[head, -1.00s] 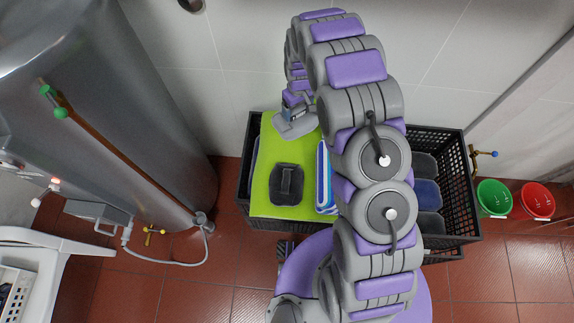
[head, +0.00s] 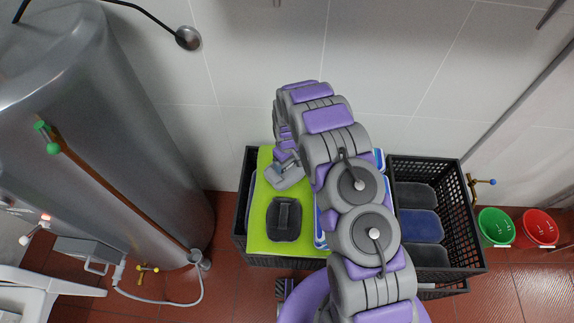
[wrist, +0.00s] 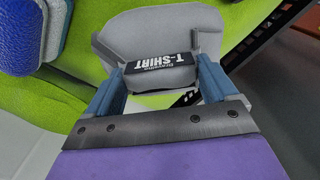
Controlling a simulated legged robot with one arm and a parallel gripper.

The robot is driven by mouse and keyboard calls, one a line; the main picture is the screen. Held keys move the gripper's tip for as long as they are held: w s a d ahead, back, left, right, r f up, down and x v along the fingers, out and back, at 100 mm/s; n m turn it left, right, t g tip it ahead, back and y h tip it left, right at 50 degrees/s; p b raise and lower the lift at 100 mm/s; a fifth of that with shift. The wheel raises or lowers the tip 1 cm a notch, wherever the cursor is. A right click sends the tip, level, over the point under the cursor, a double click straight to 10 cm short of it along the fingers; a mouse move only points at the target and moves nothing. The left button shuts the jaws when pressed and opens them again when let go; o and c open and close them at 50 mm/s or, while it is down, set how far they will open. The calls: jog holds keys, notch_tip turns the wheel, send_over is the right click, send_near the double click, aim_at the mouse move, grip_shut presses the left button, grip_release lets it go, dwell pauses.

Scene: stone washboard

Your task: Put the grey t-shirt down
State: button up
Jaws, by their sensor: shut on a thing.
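The grey t-shirt (wrist: 188,32) is a light grey folded piece with a black label reading "T-SHIRT". My gripper (wrist: 158,78) is shut on it at the label, with one blue finger on each side. In the head view the t-shirt (head: 286,178) is over the back part of a bright green surface (head: 262,205) in the left crate. I cannot tell whether it touches that surface. My arm hides part of the crate and most of my gripper.
A dark grey folded piece (head: 284,220) lies on the green surface. The black right crate (head: 466,222) holds dark and blue folded pieces (head: 419,226). Green (head: 495,228) and red (head: 537,229) buckets stand at the right. A steel tank (head: 150,150) stands left; the tiled wall is behind.

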jog(key=shift+f, duration=0.9)
jog(key=shift+r, duration=0.1)
jog(key=o, duration=1.3)
jog(key=shift+c, duration=0.2)
notch_tip(320, 180, up, 12)
jog(key=p, duration=0.2)
